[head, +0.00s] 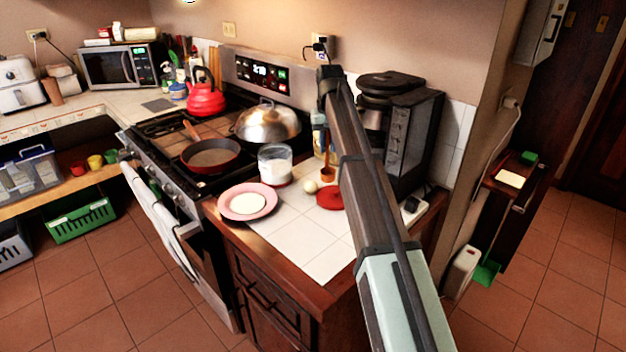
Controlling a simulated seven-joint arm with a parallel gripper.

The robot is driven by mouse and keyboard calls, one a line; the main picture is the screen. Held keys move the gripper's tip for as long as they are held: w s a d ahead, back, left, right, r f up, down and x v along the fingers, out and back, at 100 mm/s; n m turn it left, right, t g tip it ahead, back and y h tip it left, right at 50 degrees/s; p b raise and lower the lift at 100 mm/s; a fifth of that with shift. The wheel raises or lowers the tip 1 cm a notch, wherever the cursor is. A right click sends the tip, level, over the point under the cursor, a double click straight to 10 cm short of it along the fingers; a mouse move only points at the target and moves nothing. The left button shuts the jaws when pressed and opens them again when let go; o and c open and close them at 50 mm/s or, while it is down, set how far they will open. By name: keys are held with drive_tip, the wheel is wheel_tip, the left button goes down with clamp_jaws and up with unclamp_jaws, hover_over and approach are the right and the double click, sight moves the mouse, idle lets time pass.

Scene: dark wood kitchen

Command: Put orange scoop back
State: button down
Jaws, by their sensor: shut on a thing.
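The orange scoop (327,173) hangs with its cup down and its handle upright, just above the white tiled counter. My gripper (324,125) is small in view above it, shut on the top of its handle. My arm comes in from the lower right and bends down at the wrist. A glass jar of white powder (275,165) stands open to the left of the scoop. A round red lid (330,198) lies on the counter just below the scoop in the picture, partly hidden by my arm.
A pink plate with a white disc (238,208) and a small pale round thing (310,187) are on the counter. A black coffee machine (412,130) stands right. A pan (210,157) and a domed lid (268,122) are on the stove. The front tiles are clear.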

drive_tip(key=w+a+r+n, duration=0.2)
drive_tip(key=w+a+n, duration=0.45)
drive_tip(key=w, duration=0.45)
wheel_tip(320, 180, down, 10)
drive_tip(key=shift+w+d+r+n+g, duration=0.2)
drive_tip(key=shift+n+g, duration=0.1)
drive_tip(key=shift+n, duration=0.15)
drive_tip(key=shift+f, duration=0.1)
drive_tip(key=c, duration=1)
unclamp_jaws()
wheel_tip(320, 180, up, 12)
drive_tip(key=shift+r, duration=0.1)
